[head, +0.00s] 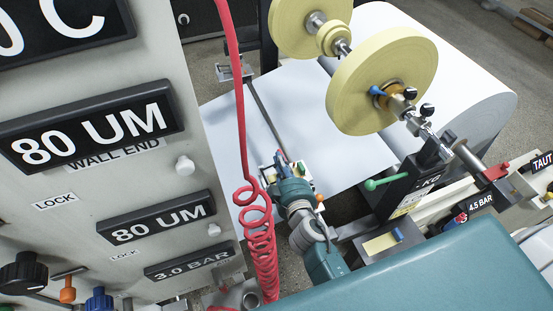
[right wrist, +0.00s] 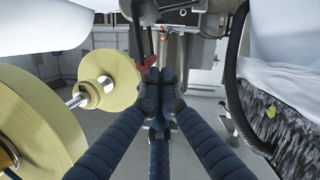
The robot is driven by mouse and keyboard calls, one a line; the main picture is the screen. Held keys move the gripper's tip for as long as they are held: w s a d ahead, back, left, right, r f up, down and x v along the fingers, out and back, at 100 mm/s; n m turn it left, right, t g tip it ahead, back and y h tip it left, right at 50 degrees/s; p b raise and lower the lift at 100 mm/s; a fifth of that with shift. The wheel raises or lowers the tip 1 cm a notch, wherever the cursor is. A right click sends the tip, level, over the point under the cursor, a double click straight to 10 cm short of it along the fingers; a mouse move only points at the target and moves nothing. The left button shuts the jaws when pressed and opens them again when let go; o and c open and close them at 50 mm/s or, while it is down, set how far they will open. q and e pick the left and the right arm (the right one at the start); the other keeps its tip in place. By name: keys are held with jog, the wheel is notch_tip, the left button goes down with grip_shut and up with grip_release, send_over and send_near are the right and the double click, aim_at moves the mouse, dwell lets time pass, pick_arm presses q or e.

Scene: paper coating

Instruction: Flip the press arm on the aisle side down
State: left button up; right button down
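My right gripper (head: 284,164) reaches up from the lower middle of the head view, over the edge of the white paper web (head: 310,100). In the right wrist view its dark blue ribbed fingers (right wrist: 160,80) come together at the tips, with nothing clearly held between them. A red lever-like part (right wrist: 148,60) shows just beyond the fingertips; I cannot tell whether they touch it. I cannot tell for sure which part is the aisle-side press arm. A green-knobbed lever (head: 372,185) sticks out of a black block right of my gripper. My left gripper is not in view.
A red coiled hose (head: 262,240) hangs close left of my right gripper. The grey control panel (head: 150,185) with displays fills the left. Yellow tape rolls (head: 375,85) on a shaft stand above and right. A red clamp part (head: 495,172) is at the right.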

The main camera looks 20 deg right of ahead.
jog(key=shift+d+m, duration=0.4)
jog(key=shift+d, duration=0.1)
jog(key=shift+d+f+m+y+p, duration=0.45)
jog(key=shift+d+f+m, duration=0.25)
jog(key=shift+d+f, duration=0.4)
jog(key=shift+d, duration=0.1)
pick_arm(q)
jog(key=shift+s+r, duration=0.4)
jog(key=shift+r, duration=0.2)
pick_arm(e)
jog(key=shift+r, duration=0.1)
